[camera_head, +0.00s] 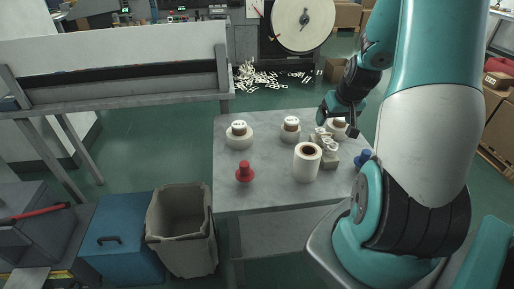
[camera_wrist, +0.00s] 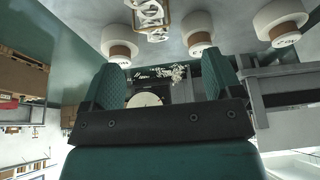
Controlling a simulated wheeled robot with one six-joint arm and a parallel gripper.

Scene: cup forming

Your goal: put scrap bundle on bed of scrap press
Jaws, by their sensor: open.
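What looks like the scrap bundle (camera_head: 327,141), a pale lumpy bundle of strips, sits on the right part of the grey table (camera_head: 262,193). It also shows at the top of the wrist view (camera_wrist: 150,14), which appears upside down. My gripper (camera_head: 340,122) is open and empty, over the table's far right part, close to the bundle but apart from it. Its two green finger pads (camera_wrist: 163,78) stand wide apart in the wrist view with nothing between them. A dark grey machine with a red lever (camera_head: 36,214), probably the scrap press, is at the lower left, partly cut off; its bed is unclear.
Several white rolls stand on the table, including a tall one (camera_head: 307,162). A red knobbed piece (camera_head: 245,172) and a blue one (camera_head: 363,157) are there too. A grey bin (camera_head: 181,225) and blue box (camera_head: 122,240) stand left. White scraps (camera_head: 262,77) litter the floor behind.

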